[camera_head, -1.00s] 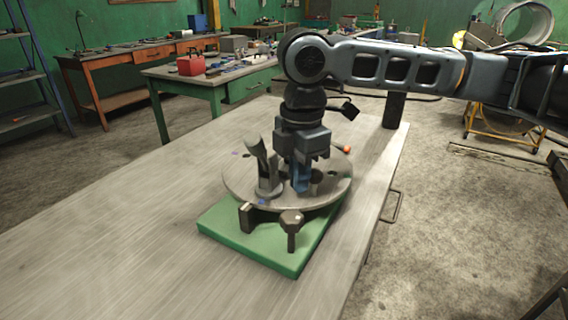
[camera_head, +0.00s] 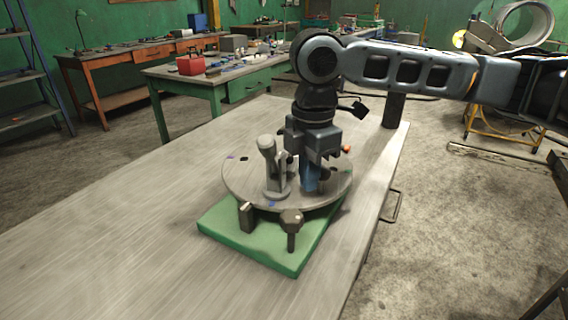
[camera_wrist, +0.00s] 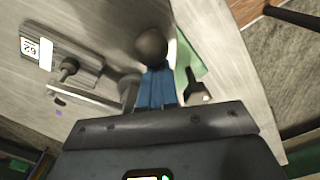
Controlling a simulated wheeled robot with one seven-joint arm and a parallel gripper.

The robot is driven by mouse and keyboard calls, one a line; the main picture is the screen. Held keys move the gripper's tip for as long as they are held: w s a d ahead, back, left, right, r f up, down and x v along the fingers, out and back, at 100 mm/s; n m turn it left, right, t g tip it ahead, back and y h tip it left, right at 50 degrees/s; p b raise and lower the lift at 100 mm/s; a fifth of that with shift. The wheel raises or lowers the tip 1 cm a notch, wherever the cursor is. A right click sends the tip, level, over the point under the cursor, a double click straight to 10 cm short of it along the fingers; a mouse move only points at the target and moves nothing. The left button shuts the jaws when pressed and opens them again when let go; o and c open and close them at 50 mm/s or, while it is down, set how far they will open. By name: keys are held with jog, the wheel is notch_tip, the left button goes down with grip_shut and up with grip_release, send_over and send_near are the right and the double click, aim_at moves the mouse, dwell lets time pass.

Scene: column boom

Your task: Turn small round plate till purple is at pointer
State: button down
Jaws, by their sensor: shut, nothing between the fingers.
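A blue-violet mark (camera_head: 272,204) is at the front rim. A grey upright handle-like fixture (camera_head: 270,165) stands on the plate. My gripper (camera_head: 310,182) is down at the plate, right of this fixture, its blue fingers (camera_wrist: 157,88) shut and empty. I cannot tell whether they touch anything. Which part is the pointer is unclear.
A dark block (camera_head: 246,215) and a dark knobbed post (camera_head: 291,222) stand at the plate's front edge. An orange spot (camera_head: 346,150) is at the back right. The grey table (camera_head: 120,225) is clear to the left.

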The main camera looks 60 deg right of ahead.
aim_at(327, 167)
jog(key=shift+s+d, duration=0.1)
jog(key=shift+s+d, duration=0.4)
jog(key=shift+d, duration=0.2)
jog(key=shift+s+d, duration=0.1)
jog(key=shift+d, duration=0.05)
jog(key=shift+s+d, duration=0.35)
jog(key=shift+d, duration=0.25)
jog(key=shift+d, duration=0.15)
jog(key=shift+s+d, duration=0.3)
jog(key=shift+d, duration=0.5)
